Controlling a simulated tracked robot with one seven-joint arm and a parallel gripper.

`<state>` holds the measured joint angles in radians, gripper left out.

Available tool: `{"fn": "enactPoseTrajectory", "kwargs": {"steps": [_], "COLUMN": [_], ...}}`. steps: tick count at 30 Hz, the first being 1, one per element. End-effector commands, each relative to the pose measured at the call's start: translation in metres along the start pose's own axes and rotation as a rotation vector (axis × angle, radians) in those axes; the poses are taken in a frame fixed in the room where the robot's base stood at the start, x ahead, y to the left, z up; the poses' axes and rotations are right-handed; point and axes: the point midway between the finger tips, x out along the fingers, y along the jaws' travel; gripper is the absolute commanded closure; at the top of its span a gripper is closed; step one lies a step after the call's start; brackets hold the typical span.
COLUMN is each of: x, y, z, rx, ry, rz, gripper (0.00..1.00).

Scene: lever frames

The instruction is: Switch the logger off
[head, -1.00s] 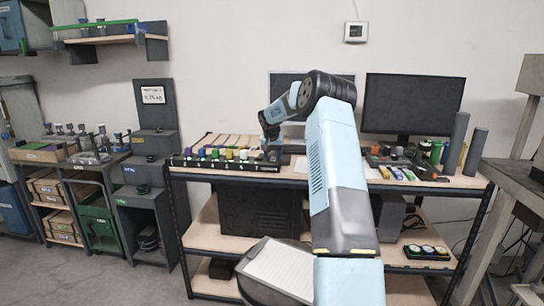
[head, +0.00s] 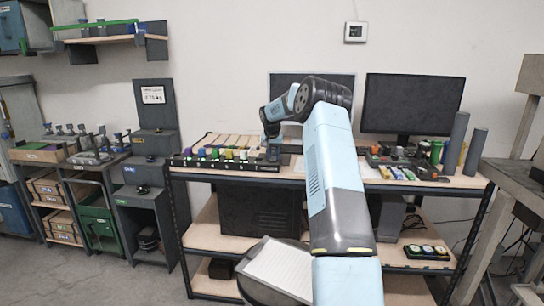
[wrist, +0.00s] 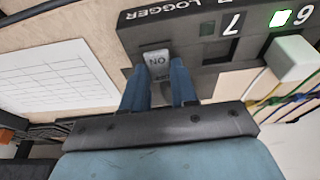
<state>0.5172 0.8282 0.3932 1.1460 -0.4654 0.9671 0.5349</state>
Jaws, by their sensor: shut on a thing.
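The logger switch (wrist: 157,60) shows in the wrist view as a small light grey piece marked ON, upside down in the picture, beside the LOGGER lettering on the dark panel (wrist: 190,48). My gripper (wrist: 160,78) has its two blue fingers at the switch, with a gap between them. It is shut on the switch; the fingers hide part of it. In the head view my gripper (head: 272,150) is at the right end of the panel on the bench, and the switch is hidden behind it.
Several coloured levers stand along the panel; the white one (wrist: 292,58) by number 6 has a lit green mark. A white gridded sheet (wrist: 62,78) lies beside the panel. A monitor (head: 412,104) and tools stand to the right on the bench.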

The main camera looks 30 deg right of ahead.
Motion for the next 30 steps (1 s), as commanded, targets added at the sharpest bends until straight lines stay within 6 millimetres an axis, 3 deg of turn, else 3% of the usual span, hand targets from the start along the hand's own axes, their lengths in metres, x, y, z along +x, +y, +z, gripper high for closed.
{"fn": "enactPoseTrajectory", "kwargs": {"steps": [9, 21, 22, 30], "x": [-0.0010, -0.0021, -0.0022, -0.0012], "y": [-0.0027, -0.0034, -0.0035, -0.0024], "z": [-0.0064, -0.0062, -0.0063, -0.0056], "rx": [0.000, -0.004, -0.004, -0.003], "ry": [-0.135, -0.154, -0.154, -0.156], "rz": [-0.006, -0.009, -0.009, -0.006], "gripper": [1.00, 1.00, 0.72, 0.47]}}
